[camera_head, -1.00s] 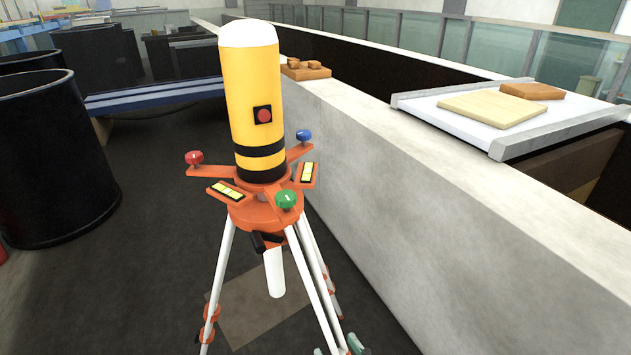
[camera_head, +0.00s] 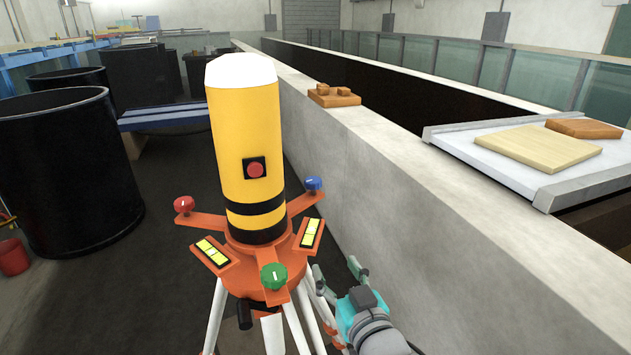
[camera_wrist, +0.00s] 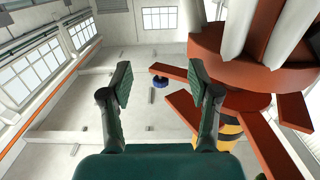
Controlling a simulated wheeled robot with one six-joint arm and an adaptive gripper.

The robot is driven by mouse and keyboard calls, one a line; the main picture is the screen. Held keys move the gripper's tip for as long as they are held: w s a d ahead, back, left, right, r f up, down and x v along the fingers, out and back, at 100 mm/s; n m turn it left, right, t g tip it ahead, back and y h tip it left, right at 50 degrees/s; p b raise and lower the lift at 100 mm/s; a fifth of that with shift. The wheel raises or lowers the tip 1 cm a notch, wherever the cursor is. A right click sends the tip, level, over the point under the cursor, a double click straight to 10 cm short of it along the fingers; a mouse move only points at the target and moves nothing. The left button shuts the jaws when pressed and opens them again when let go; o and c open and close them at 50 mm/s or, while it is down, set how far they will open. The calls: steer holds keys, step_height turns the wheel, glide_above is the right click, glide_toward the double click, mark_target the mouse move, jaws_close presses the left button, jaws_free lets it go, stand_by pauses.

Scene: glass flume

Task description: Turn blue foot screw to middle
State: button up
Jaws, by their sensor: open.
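The blue foot screw (camera_head: 313,183) sits at the end of the back right arm of an orange tripod head (camera_head: 262,262). In the wrist view the blue screw (camera_wrist: 160,82) shows from below, beyond and between my fingers, with a gap around it. My gripper (camera_head: 338,272) is open and empty, low and to the right of the tripod head, beside the wall; its spread fingers (camera_wrist: 160,88) also show in the wrist view. A red screw (camera_head: 183,204) and a green screw (camera_head: 273,275) sit on the other arms. A yellow cylinder (camera_head: 245,140) stands upright on the head.
Two yellow level vials (camera_head: 212,252) lie on the head. White tripod legs (camera_head: 290,322) stand left of my gripper. A long concrete wall (camera_head: 420,210) runs close on the right. A black tub (camera_head: 65,175) stands at left.

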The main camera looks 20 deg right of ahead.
glide_toward(316, 186)
steer(key=shift+t, duration=0.3)
steer(key=w, duration=1.1)
steer(key=shift+w+f, duration=0.25)
steer(key=shift+w, duration=0.15)
steer(key=shift+c, duration=0.2)
jaws_close()
